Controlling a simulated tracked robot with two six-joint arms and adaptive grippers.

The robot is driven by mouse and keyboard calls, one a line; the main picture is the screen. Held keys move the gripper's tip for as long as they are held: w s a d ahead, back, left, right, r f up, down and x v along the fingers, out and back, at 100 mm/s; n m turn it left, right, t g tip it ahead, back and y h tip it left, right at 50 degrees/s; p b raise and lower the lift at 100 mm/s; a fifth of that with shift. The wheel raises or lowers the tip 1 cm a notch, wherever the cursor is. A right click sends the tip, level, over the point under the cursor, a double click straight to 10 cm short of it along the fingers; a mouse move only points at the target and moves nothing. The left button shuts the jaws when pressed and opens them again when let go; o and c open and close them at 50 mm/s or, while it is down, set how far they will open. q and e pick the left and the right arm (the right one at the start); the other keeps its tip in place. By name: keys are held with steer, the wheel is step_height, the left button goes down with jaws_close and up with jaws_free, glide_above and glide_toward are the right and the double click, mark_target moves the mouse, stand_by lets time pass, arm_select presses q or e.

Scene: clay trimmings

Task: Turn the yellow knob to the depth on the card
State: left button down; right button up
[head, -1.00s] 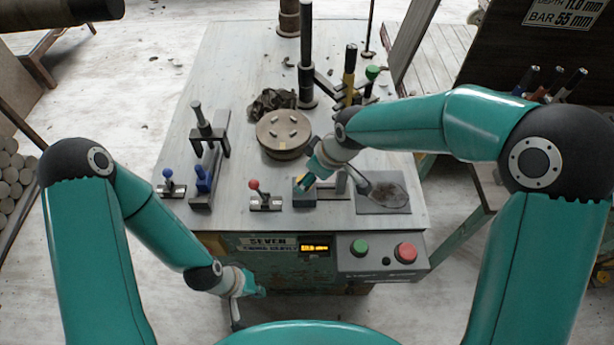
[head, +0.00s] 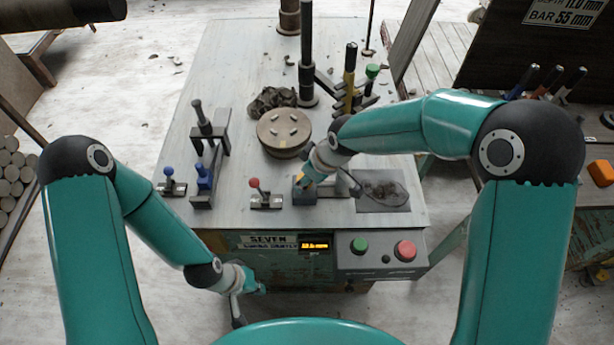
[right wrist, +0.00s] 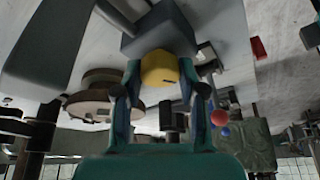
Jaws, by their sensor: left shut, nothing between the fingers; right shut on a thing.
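In the right wrist view the yellow knob (right wrist: 160,68) sits between the fingers of my right gripper (right wrist: 160,85), on a dark block (right wrist: 150,30). In the head view that gripper (head: 302,183) is over the small blue-grey block (head: 304,196) at the table's front, shut on the knob, which it mostly hides. The card (head: 563,12) at the top right reads depth 11.0 mm and bar 55 mm. The lit display (head: 314,246) on the machine's front is too small to read surely. My left gripper (head: 240,305) is shut and empty, low in front of the machine.
A round plate with studs (head: 284,132) stands behind the block. A red-knobbed lever (head: 256,186) and blue-handled clamps (head: 204,178) are to its left. Green (head: 359,245) and red (head: 405,250) buttons are on the front panel. A dark tray (head: 383,192) is at the right.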

steer(key=shift+f+b, duration=0.15)
steer(key=shift+b, duration=0.4)
steer(key=m+b, duration=0.2)
steer(key=b, duration=0.2)
steer(key=m+t+h+b, duration=0.1)
steer(key=m+b, duration=0.2)
steer(key=b, duration=0.2)
steer(key=m+t+h+b, duration=0.1)
steer(key=m+b, duration=0.1)
steer(key=b, duration=0.2)
steer(key=shift+s+a+f, duration=0.1)
steer(key=shift+a, duration=0.15)
steer(key=shift+r+m+h+b, duration=0.25)
steer(key=shift+m+h+b, duration=0.35)
steer(key=shift+m+b, duration=0.85)
steer(key=o, duration=1.1)
steer(key=shift+o, duration=0.2)
steer(key=v, duration=1.2)
